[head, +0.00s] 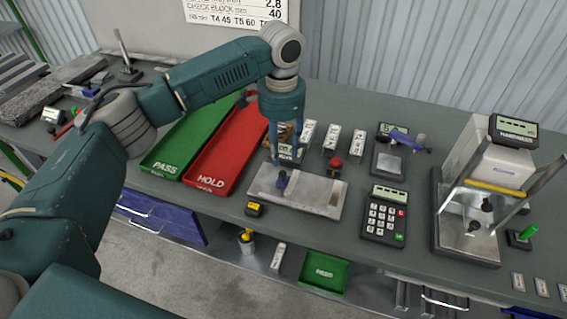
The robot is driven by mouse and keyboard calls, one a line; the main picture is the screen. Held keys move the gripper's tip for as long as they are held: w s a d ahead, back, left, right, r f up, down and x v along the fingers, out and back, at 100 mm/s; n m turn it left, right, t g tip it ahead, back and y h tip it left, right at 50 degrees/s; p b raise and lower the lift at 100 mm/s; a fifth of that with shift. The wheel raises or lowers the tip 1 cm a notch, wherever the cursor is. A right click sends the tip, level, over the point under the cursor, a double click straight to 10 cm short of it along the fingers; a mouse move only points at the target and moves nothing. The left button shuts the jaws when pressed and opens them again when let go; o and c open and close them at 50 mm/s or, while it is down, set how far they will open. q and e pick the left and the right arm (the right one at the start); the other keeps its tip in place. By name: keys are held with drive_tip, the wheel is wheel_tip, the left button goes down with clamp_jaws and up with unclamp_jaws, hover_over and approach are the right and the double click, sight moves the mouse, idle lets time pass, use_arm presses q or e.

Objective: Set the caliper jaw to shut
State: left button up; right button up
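A flat metal plate (322,200) lies on the bench near its front edge. A small dark blue block (282,181), which looks like the caliper jaw, stands on the plate's left part. A small display unit (287,153) stands just behind it, partly hidden by my fingers. Whether the jaw is open or shut is too small to tell. My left gripper (285,160) points down above and behind the blue block, its two fingers apart with nothing visible held between them. My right gripper is out of view.
Red HOLD (222,158) and green PASS (184,141) trays lie left of the plate. A yellow-topped block (255,208) sits at the front edge.

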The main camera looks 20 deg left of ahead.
sight(282, 173)
use_arm(q)
wheel_tip(282, 173, down, 4)
drive_tip(key=shift+r+p, duration=0.2)
drive_tip(key=shift+p, duration=0.2)
drive_tip(key=shift+w+f, duration=0.15)
drive_tip(key=shift+f, duration=0.75)
wheel_tip(282, 173, down, 3)
drive_tip(key=shift+w+r+p, duration=0.1)
drive_tip(key=shift+r+p, duration=0.05)
drive_tip(key=shift+p, duration=0.3)
drive_tip(key=c, duration=0.5)
clamp_jaws()
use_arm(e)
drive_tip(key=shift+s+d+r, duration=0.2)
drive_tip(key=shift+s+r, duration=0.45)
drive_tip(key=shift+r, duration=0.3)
